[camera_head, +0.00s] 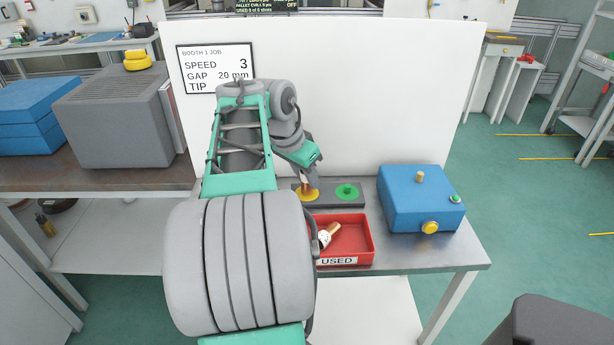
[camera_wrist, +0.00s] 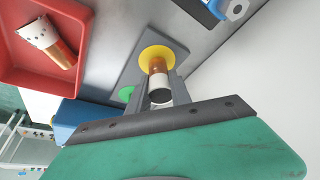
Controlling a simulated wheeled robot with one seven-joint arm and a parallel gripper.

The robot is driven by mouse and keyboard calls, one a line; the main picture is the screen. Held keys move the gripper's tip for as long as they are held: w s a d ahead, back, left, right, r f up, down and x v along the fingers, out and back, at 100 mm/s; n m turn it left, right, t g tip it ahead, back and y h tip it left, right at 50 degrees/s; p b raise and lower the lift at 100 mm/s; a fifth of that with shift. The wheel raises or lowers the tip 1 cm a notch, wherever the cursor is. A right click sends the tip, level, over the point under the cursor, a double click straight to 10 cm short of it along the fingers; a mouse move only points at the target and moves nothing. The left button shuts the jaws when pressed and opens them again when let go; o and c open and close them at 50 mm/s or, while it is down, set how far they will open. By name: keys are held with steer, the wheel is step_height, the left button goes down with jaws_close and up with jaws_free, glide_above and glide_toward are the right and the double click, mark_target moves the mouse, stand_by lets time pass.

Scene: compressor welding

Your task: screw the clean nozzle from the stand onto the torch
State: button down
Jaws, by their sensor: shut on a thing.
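A copper-coloured nozzle (camera_wrist: 158,78) stands on the yellow disc (camera_wrist: 158,56) of the dark grey stand, its pale-banded end toward the wrist camera. My gripper (camera_wrist: 160,90) is shut on this nozzle, one finger on each side. In the head view my gripper (camera_head: 309,182) is low over the yellow disc (camera_head: 303,196), and my arm hides part of that area. The stand (camera_head: 328,198) also bears a green disc (camera_head: 347,193) to the right. I cannot pick out the torch with certainty in either view.
A red tray marked USED (camera_head: 371,240) lies in front of the stand, with a spattered nozzle (camera_head: 327,235) in it. A blue box (camera_head: 405,205) stands at the right. A white panel (camera_head: 380,90) rises behind. A blue and white part (camera_wrist: 234,9) shows at the wrist view's top edge.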

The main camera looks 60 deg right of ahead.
steer(key=shift+r+p, duration=2.05)
steer(key=shift+r, duration=0.25)
steer(key=c, duration=1.7)
jaws_free()
jaws_close()
